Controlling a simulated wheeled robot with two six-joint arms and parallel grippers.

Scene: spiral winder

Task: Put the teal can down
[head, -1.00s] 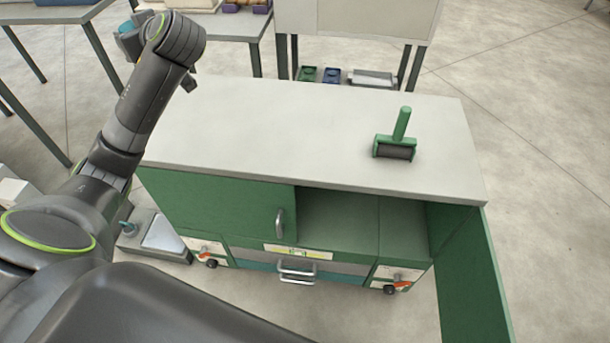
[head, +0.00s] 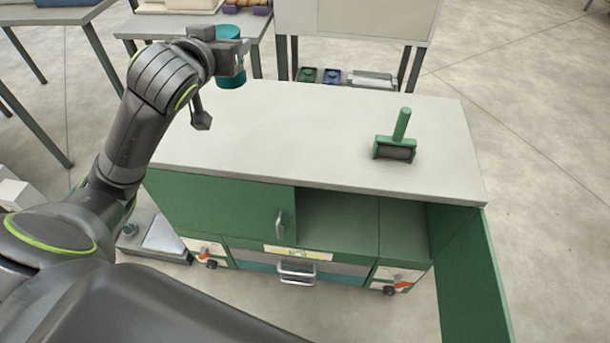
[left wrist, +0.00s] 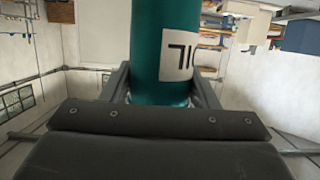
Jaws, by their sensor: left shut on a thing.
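The teal can (head: 230,72) is held in my left gripper (head: 236,62) near the far left corner of the green cabinet's pale top (head: 290,125). In the head view it looks upright and above the far edge; I cannot tell its exact height. In the left wrist view the teal can (left wrist: 165,50), with a white label and black marking, stands between the two fingers of my left gripper (left wrist: 165,88), which is shut on it. My right gripper is not in view.
A green-handled roller (head: 398,140) stands on the right part of the cabinet top. The rest of the top is clear. The cabinet's right door (head: 470,275) hangs open. A grey table (head: 150,25) stands behind at the left.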

